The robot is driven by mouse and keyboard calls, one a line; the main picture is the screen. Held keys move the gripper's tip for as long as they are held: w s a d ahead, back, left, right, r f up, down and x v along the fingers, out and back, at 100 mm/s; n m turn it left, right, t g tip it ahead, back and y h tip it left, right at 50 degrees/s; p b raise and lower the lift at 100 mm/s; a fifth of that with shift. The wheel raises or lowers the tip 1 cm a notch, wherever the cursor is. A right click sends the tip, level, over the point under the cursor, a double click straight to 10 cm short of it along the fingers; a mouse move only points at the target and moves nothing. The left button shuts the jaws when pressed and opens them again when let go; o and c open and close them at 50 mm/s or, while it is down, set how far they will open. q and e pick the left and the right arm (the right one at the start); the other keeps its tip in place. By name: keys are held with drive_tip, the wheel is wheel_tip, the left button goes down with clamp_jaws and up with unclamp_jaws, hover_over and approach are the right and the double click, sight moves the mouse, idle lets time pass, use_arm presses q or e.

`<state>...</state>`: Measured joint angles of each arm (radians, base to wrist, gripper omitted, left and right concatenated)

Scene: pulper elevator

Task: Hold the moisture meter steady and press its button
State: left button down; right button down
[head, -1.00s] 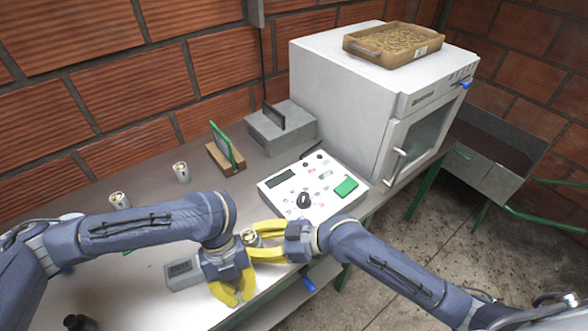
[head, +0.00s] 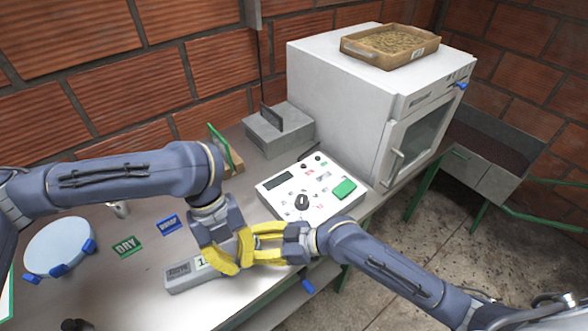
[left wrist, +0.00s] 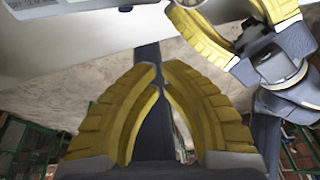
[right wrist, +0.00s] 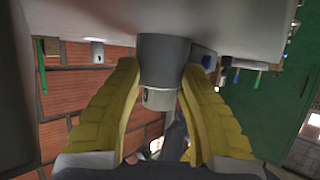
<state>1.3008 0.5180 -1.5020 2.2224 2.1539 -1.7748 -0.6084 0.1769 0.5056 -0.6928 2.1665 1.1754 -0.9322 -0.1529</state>
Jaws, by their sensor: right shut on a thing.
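The moisture meter (head: 185,277) is a grey box lying on the table at the lower middle of the head view, with a dark label and a pale display. Its right end is hidden behind my grippers. My right gripper (head: 262,243) is at that right end. In the right wrist view its yellow fingers are closed around a grey cylindrical part (right wrist: 163,60), apparently the meter's. My left gripper (head: 230,262) is beside the meter's display. In the left wrist view its fingertips (left wrist: 157,72) nearly meet with nothing between them. The button cannot be made out.
A white control panel (head: 285,208) with a green button lies behind my grippers. A white oven (head: 345,100) carries a tray of grain (head: 392,42).

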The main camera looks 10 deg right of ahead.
use_arm(q)
drive_tip(key=w+d+r+n+t+h, duration=0.3)
drive_tip(key=w+d+r+n+h, duration=0.3)
drive_tip(key=w+d, duration=0.6)
wheel_tip(320, 180, up, 7)
drive_tip(key=s+d+n+h, duration=0.1)
drive_tip(key=d+n+h, duration=0.1)
drive_tip(key=n+h, duration=0.5)
drive_tip(key=shift+s+d+r+n+h, duration=0.2)
drive_tip(key=shift+s+n+h, duration=0.2)
drive_tip(key=shift+n, duration=0.4)
use_arm(e)
drive_tip(key=c, duration=0.7)
unclamp_jaws()
